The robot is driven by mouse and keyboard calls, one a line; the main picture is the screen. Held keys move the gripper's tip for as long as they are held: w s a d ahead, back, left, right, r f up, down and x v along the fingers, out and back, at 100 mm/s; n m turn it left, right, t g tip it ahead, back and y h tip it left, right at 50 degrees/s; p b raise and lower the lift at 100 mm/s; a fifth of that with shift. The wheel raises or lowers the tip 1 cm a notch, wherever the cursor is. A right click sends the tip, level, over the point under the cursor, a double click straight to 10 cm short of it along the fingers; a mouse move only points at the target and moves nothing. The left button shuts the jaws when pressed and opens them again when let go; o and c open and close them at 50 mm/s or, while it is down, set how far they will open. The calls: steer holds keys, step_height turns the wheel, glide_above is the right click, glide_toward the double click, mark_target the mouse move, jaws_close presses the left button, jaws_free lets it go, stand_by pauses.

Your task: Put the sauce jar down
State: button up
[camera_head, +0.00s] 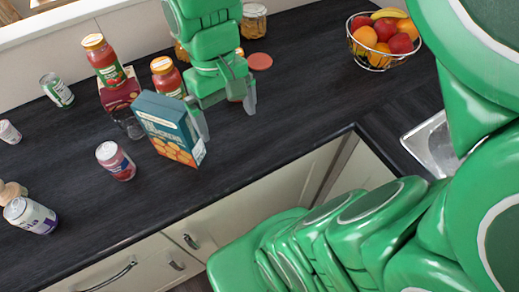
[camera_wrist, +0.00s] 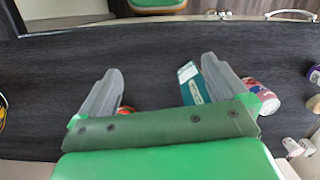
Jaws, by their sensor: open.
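Two red sauce jars with orange-yellow lids show in the head view. One sauce jar (camera_head: 104,62) stands at the back left, seemingly on a dark red box (camera_head: 120,93). The other sauce jar (camera_head: 167,78) stands upright on the counter, left of my gripper (camera_head: 228,112) and behind the blue box. My gripper is open, its fingers apart and pointing down over the counter. In the wrist view, my gripper (camera_wrist: 163,64) has only bare dark counter between its fingertips. A small red-orange round thing (camera_wrist: 125,109) shows beside the left finger, mostly hidden; I cannot tell what it is.
A blue box (camera_head: 168,128) stands close to the left finger. A red-and-white can (camera_head: 115,160) is left of it, more cans farther left. A fruit basket (camera_head: 383,42) stands at back right, near a sink (camera_head: 432,145). Counter (camera_head: 300,95) right of my gripper is clear.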

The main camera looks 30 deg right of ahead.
steer(key=s+d+f+m, duration=0.1)
steer(key=s+f, duration=0.2)
steer(key=s, duration=0.5)
steer(key=shift+s+d+f+m, duration=0.25)
steer(key=shift+d+f+m, duration=0.05)
steer(key=shift+d+f, duration=0.1)
steer(key=shift+r, duration=0.1)
